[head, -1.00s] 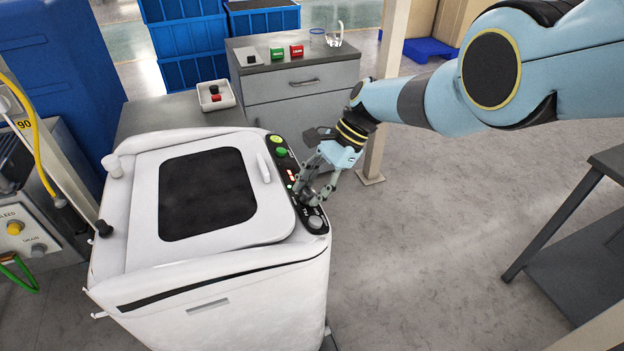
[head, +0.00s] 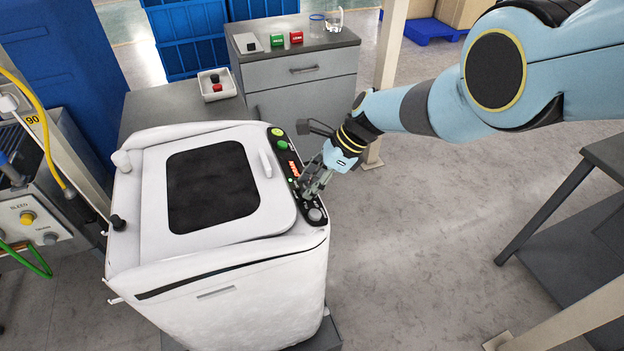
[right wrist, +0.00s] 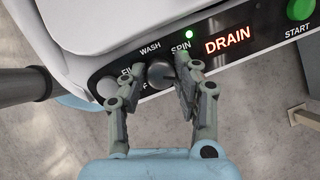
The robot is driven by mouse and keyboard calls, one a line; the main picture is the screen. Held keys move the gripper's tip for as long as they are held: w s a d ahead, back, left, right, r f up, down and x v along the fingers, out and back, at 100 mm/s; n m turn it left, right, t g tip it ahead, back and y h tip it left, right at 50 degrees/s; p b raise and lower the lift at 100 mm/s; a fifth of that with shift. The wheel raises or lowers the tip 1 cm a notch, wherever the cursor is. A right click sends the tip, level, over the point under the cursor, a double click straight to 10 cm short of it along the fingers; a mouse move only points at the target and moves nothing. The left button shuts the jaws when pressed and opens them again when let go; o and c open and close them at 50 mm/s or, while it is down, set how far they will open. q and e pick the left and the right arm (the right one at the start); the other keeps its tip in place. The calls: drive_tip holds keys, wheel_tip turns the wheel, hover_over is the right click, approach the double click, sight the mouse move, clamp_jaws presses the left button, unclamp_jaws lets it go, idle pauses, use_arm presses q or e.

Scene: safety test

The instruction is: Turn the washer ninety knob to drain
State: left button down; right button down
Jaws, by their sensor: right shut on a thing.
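The white washer (head: 225,264) stands at the centre left with a black control panel along its right edge. In the right wrist view, the panel (right wrist: 240,60) has the words WASH and SPIN around a dark round knob (right wrist: 160,74). An orange display (right wrist: 227,41) reads DRAIN, and a small green light (right wrist: 189,34) is lit near SPIN. My right gripper (head: 306,193) is on the panel, its fingers shut on the knob from both sides; they also show in the right wrist view (right wrist: 158,88). The knob's pointer is hidden. My left gripper is not in view.
A grey knob (head: 315,214) sits beside my fingers, and a green START button (right wrist: 301,9) is at the panel's far end. A grey cabinet (head: 305,85) stands behind, a dark table (head: 575,240) at the right. The floor between is clear.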

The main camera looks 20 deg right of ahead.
idle(0.4)
drive_tip(key=c, duration=1)
unclamp_jaws()
